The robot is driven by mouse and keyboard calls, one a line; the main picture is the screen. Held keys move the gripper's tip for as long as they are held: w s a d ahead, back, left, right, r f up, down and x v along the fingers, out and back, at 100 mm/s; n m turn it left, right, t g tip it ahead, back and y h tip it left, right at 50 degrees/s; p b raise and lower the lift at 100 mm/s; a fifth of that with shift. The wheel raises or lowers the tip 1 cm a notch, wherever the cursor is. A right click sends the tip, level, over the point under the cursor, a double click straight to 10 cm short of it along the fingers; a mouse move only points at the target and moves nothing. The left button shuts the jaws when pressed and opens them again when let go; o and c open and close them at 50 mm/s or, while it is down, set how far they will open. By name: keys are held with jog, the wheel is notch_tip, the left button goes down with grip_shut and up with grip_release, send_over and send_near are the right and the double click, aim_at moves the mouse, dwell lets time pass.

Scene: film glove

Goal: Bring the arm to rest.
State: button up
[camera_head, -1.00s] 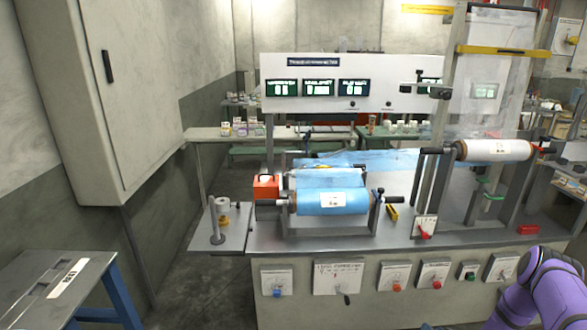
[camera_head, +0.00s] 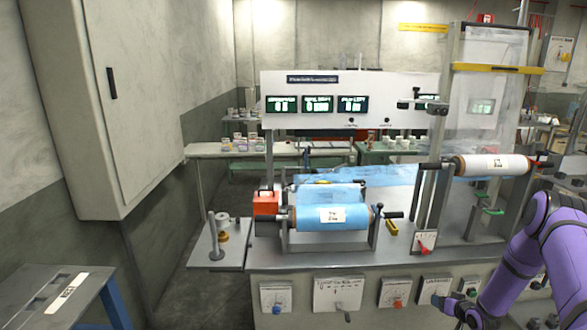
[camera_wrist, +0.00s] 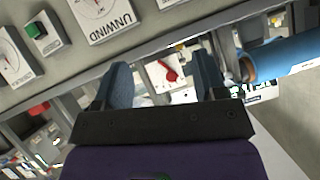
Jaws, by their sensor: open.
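My purple arm (camera_head: 535,255) shows at the right of the head view, bent in front of the machine's control front. My gripper (camera_head: 446,298) is low at the right there, in front of the row of panels, and small. In the wrist view my gripper (camera_wrist: 163,78) is open, its two blue-grey fingers apart with nothing held between them. A white plate with a red knob (camera_wrist: 170,72) shows beyond the gap between the fingers.
The film machine (camera_head: 410,262) carries a blue film roll (camera_head: 330,217) and a white roll (camera_head: 492,165). The UNWIND panel (camera_wrist: 100,18) and a green button (camera_wrist: 36,30) are close to my gripper. A cabinet (camera_head: 120,100) and side table (camera_head: 50,290) stand left, with bare floor between table and machine.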

jog(key=w+a+r+n+g+h, duration=0.1)
jog(key=w+r, duration=0.1)
jog(key=r, duration=1)
jog(key=w+a+r+g+h, duration=0.1)
jog(key=w+r, duration=0.1)
jog(key=r, duration=1)
jog(key=s+a+r+g+h, duration=0.1)
jog(key=s+a+r, duration=0.25)
jog(key=r, duration=0.65)
jog(key=s+a+r+h, duration=0.1)
jog(key=s+a+r, duration=0.25)
jog(key=r, duration=0.65)
jog(key=s+a+r+g, duration=0.1)
jog(key=s+a+r, duration=0.3)
jog(key=s+r, duration=0.4)
jog(key=s+a+r+g, duration=0.1)
jog(key=s+a+r, duration=0.3)
jog(key=s+r, duration=0.5)
jog(key=s+a+y, duration=0.1)
jog(key=s+a, duration=0.2)
jog(key=s, duration=0.9)
jog(key=s+a+g+y, duration=0.1)
jog(key=s+a, duration=0.2)
jog(key=s, duration=0.9)
jog(key=shift+a+f+g, duration=0.25)
jog(key=shift+a+g, duration=0.05)
jog(key=shift+a, duration=0.1)
